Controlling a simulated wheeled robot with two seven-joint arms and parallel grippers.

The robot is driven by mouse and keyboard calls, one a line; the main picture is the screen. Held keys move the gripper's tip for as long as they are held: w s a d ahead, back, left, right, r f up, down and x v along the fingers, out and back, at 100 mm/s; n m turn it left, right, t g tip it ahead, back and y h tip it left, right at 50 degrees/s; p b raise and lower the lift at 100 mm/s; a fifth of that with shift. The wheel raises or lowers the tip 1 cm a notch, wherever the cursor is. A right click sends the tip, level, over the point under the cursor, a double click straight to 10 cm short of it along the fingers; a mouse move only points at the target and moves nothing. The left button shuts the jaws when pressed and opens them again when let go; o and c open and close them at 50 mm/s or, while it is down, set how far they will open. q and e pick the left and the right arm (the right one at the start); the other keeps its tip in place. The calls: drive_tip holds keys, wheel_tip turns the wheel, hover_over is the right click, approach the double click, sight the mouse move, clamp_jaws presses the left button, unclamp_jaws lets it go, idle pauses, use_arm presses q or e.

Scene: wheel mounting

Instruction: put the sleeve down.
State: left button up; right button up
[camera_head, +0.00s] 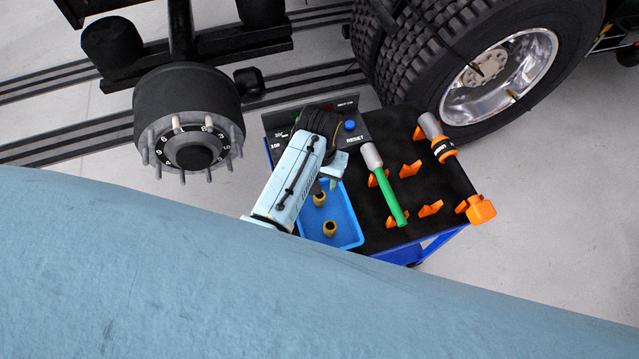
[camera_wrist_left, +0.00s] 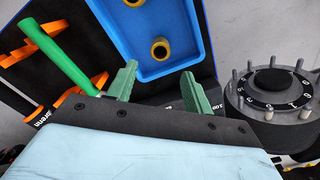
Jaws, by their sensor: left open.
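Two brass-coloured sleeves are in the blue tray (camera_head: 352,236) on the cart. One sleeve (camera_head: 319,199) is close to my left gripper (camera_head: 328,181); the other sleeve (camera_head: 329,228) is nearer the tray's front. In the left wrist view, one sleeve (camera_wrist_left: 160,48) stands in the tray (camera_wrist_left: 183,62), just beyond the gap between the green fingers of my left gripper (camera_wrist_left: 160,70). The fingers are apart with nothing between them. The other sleeve (camera_wrist_left: 133,2) is cut off by the top edge. My right gripper is not in view.
On the cart's black top (camera_head: 405,145) lie a green-handled tool (camera_head: 390,197), an orange-and-grey tool (camera_head: 438,140) and several orange holders (camera_head: 430,209). A hub with studs (camera_head: 190,110) is at the left, and a large tyred wheel (camera_head: 480,70) is behind the cart.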

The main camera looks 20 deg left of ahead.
use_arm(q)
drive_tip(key=shift+r+p, duration=0.3)
drive_tip(key=shift+r, duration=1.8)
